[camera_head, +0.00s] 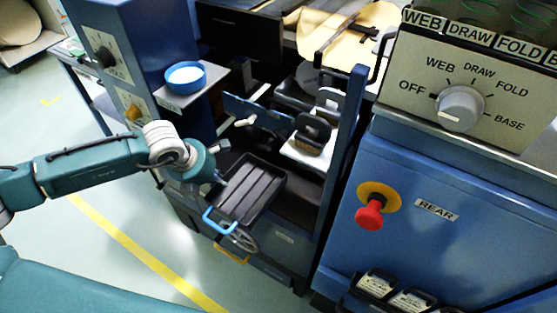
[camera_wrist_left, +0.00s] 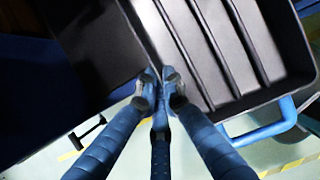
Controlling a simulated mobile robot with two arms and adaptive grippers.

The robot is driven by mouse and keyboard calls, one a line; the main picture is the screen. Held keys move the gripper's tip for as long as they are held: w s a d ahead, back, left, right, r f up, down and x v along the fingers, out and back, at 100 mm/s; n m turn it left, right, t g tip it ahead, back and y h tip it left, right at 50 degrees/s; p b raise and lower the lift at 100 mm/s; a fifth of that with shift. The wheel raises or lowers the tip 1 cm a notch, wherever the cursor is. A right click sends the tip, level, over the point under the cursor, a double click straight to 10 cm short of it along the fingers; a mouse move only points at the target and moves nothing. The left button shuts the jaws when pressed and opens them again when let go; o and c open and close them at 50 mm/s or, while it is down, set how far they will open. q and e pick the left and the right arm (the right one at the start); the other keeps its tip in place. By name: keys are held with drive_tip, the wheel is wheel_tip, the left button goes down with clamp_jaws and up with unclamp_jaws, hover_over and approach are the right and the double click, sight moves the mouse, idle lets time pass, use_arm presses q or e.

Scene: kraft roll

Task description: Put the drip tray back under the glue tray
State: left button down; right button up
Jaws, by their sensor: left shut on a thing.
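The drip tray (camera_head: 250,190) is a black ribbed tray with a blue handle (camera_head: 217,222) on its near side. It is tilted in the picture at the opening of the blue machine. My left gripper (camera_head: 221,181) is at the tray's left edge. In the left wrist view, my left gripper (camera_wrist_left: 160,88) is shut on the rim of the drip tray (camera_wrist_left: 225,50), with the ribs to the right of the fingers. The glue tray cannot be told for certain among the parts above. My right gripper is not in view.
A blue bowl (camera_head: 186,77) with white contents stands on a small shelf left of the opening. A handwheel (camera_head: 241,240) is below the tray. The control cabinet (camera_head: 440,190) with a red button (camera_head: 369,212) bounds the right. Open floor (camera_head: 110,260) lies left.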

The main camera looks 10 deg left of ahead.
use_arm(q)
drive_tip(key=w+d+p, duration=0.1)
drive_tip(key=w+d, duration=0.1)
drive_tip(key=w, duration=0.3)
drive_tip(key=w+d+p, duration=0.1)
drive_tip(key=w+d, duration=0.1)
drive_tip(key=w, duration=0.4)
drive_tip(key=w+d, duration=0.2)
drive_tip(key=w, duration=0.3)
drive_tip(key=shift+w+d+p, duration=0.2)
drive_tip(key=shift+w+p, duration=0.2)
wheel_tip(320, 180, down, 3)
drive_tip(key=shift+f+p, duration=0.2)
drive_tip(key=shift+p, duration=0.25)
drive_tip(key=shift+f, duration=0.1)
drive_tip(key=shift+f, duration=0.1)
drive_tip(key=c, duration=1.9)
unclamp_jaws()
drive_tip(key=shift+s+a+r, duration=0.1)
drive_tip(key=shift+a+r, duration=0.05)
drive_tip(key=shift+r, duration=0.5)
drive_tip(key=v, duration=1.1)
drive_tip(key=shift+b, duration=0.35)
